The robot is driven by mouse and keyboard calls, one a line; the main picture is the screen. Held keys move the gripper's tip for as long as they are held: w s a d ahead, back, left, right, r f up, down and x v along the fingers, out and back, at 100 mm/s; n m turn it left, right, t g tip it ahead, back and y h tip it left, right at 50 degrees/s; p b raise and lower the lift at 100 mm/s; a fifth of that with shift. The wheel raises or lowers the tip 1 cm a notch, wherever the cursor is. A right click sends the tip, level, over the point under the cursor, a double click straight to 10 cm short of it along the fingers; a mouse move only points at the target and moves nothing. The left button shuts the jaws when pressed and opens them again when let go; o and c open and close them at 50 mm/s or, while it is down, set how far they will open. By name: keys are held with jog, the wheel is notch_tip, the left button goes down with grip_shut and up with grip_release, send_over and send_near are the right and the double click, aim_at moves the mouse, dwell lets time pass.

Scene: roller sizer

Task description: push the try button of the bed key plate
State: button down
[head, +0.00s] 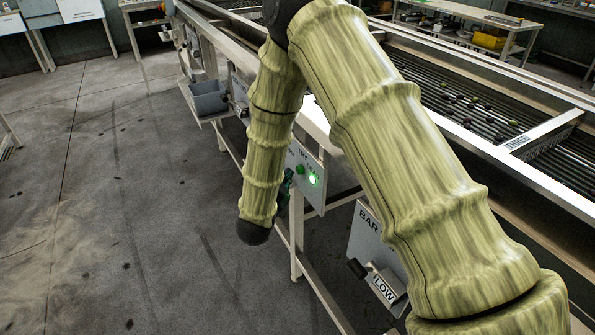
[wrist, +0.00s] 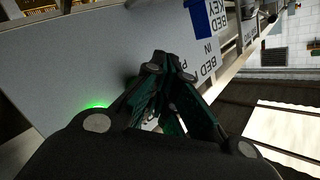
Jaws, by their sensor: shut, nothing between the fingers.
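The bed key plate (head: 317,198) is a pale panel on the machine's side frame in the head view. It bears a green round button (head: 300,169) beside a brightly lit green lamp (head: 312,180), under small lettering partly hidden by my arm. My gripper (head: 286,186) is at the plate's left edge, mostly hidden behind my arm. In the wrist view the plate (wrist: 75,60) fills the left, with "BED KEY" and "IN" lettering and a green glow low down. My gripper's fingertips (wrist: 172,66) are together and empty, close to the plate; I cannot tell whether they touch it.
A "BAR" panel with a "LOW" tag (head: 385,290) and a black-knobbed lever is nearer on the frame. A grey bin (head: 208,104) hangs farther along. The roller bed (head: 470,110) runs behind my arm. The floor at left is open.

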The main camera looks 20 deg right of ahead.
jog(key=shift+a, duration=0.1)
jog(key=shift+s+a, duration=0.25)
jog(key=shift+a, duration=0.95)
jog(key=shift+s+a, duration=0.2)
jog(key=shift+a, duration=0.95)
